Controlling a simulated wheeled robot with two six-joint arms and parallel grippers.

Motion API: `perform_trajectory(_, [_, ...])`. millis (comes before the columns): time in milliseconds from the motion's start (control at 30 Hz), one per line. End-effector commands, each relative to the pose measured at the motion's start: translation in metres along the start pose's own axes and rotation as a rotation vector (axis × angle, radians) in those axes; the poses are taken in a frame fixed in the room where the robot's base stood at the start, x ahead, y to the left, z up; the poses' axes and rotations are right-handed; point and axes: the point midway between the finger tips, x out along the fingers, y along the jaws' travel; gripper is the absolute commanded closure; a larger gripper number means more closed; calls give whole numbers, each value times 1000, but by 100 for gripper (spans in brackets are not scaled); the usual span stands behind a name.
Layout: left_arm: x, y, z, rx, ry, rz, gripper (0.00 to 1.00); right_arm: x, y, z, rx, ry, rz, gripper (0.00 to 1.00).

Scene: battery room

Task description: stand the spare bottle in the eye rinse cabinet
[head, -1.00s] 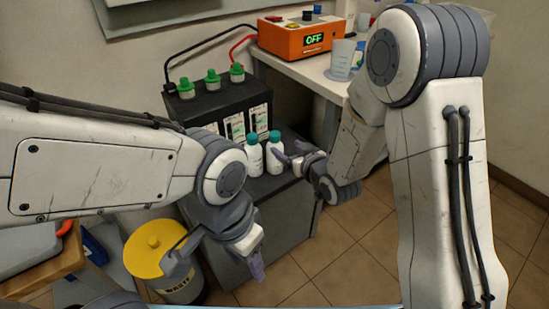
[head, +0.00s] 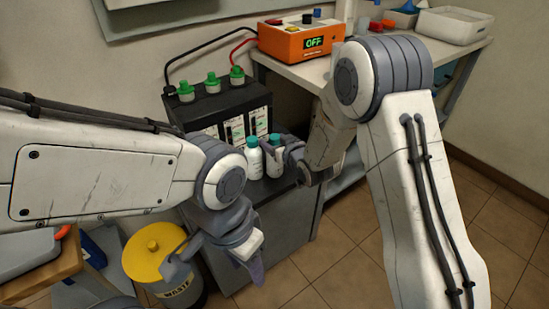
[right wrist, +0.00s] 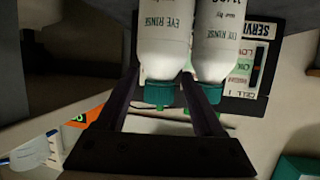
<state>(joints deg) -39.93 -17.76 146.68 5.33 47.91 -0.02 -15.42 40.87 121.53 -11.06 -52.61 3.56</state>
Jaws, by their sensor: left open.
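Two white bottles with teal caps stand side by side on a grey cabinet top (head: 288,190), in front of a black battery. The left bottle (head: 254,160) is free. My right gripper (head: 281,155) is at the right bottle (head: 274,163). In the right wrist view its fingers (right wrist: 162,88) lie on both sides of one bottle (right wrist: 163,45) marked EYE RINSE; the other bottle (right wrist: 217,42) is outside them. Whether the fingers press on it is unclear. My left gripper (head: 215,266) is open and empty, low in front. I cannot make out the eye rinse cabinet.
The black battery (head: 215,108) has green caps. An orange charger (head: 300,38) reading OFF sits on a worktop (head: 345,58) at the back right. A yellow-lidded waste bin (head: 152,250) stands near my left gripper. Floor at the right is clear.

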Motion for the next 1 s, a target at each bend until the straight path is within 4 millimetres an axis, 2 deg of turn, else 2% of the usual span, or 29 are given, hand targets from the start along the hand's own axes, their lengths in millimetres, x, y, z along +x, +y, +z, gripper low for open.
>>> perform_trajectory(33, [0, 0, 0, 0, 0, 0, 50, 0, 0, 0, 0, 0, 0, 54])
perform_trajectory(100, [0, 0, 0, 0, 0, 0, 50, 0, 0, 0, 0, 0, 0, 81])
perform_trajectory(167, [0, 0, 0, 0, 0, 0, 50, 0, 0, 0, 0, 0, 0, 100])
perform_trajectory(1000, [0, 0, 0, 0, 0, 0, 50, 0, 0, 0, -1, 0, 1, 100])
